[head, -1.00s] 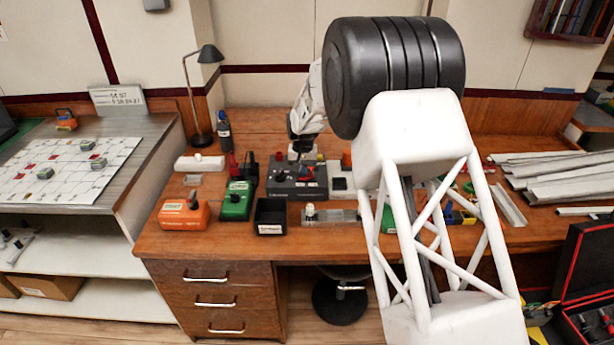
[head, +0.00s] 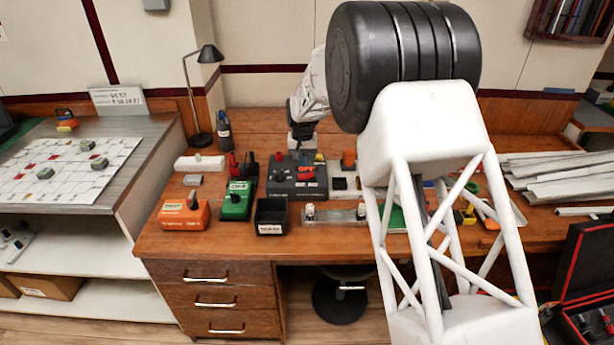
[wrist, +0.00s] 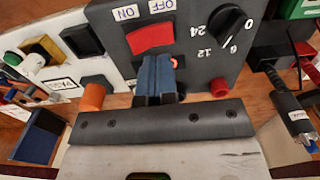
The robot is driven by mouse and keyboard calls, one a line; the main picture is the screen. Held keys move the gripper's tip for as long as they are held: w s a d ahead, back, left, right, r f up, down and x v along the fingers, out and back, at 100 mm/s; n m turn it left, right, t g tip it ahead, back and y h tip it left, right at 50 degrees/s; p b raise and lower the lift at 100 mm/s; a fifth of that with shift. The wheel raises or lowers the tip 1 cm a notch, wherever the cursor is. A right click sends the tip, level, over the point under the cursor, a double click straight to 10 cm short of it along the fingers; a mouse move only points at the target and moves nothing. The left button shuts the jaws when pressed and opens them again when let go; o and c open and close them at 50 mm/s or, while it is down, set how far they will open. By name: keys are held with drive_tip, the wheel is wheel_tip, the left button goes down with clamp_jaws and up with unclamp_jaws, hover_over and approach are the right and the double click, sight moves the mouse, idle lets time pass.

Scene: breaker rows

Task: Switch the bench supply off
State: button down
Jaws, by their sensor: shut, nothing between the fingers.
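The bench supply (head: 285,185) is a dark grey box on the desk. In the wrist view its face (wrist: 205,55) shows a red rocker switch (wrist: 150,38) beneath ON and OFF labels, ON left and OFF right. A black dial (wrist: 232,24) marked 0, 6, 12, 24 sits to the right. My gripper (wrist: 157,78) is shut and empty, its blue-grey fingertips just below the rocker in the picture; I cannot tell whether they touch the box. They partly cover a small orange-red light (wrist: 174,63). Which side of the rocker is pressed is unclear. In the head view my gripper (head: 303,146) is above the supply's back.
A green meter (head: 237,201), an orange box (head: 184,215) and a black bin (head: 271,216) stand left and in front. Orange (wrist: 94,95) and red (wrist: 219,87) posts flank the fingers in the wrist view. Grey trunking (head: 560,175) lies at right.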

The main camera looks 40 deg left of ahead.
sight(305, 177)
drive_tip(key=shift+r, duration=1.3)
drive_tip(key=shift+d, duration=0.1)
